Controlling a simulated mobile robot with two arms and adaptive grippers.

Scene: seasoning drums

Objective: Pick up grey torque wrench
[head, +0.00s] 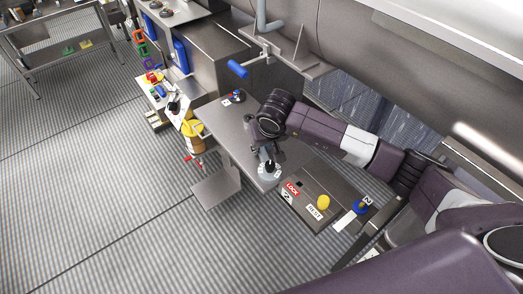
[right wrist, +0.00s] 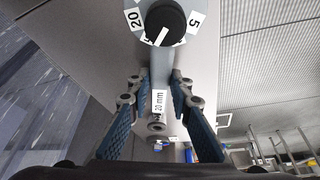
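The grey torque wrench (right wrist: 160,70) shows in the right wrist view as a narrow grey bar with a "20 mm" label. A black dial knob with "20" and "5" labels is at its far end. In the head view its dial end (head: 269,168) is on the grey metal table, mostly hidden by my right gripper. My right gripper (right wrist: 158,88) is open, with one blue-padded finger on each side of the bar and visible gaps between. It also shows in the head view (head: 264,149), over the table. My left gripper is not in view.
A panel (head: 310,202) with a red LOCK label, a yellow button (head: 323,202) and a REST label is at the table's near right. A blue-handled crank (head: 238,69) and machine body stand behind. A yellow container (head: 194,134) is to the left. Open floor lies further left.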

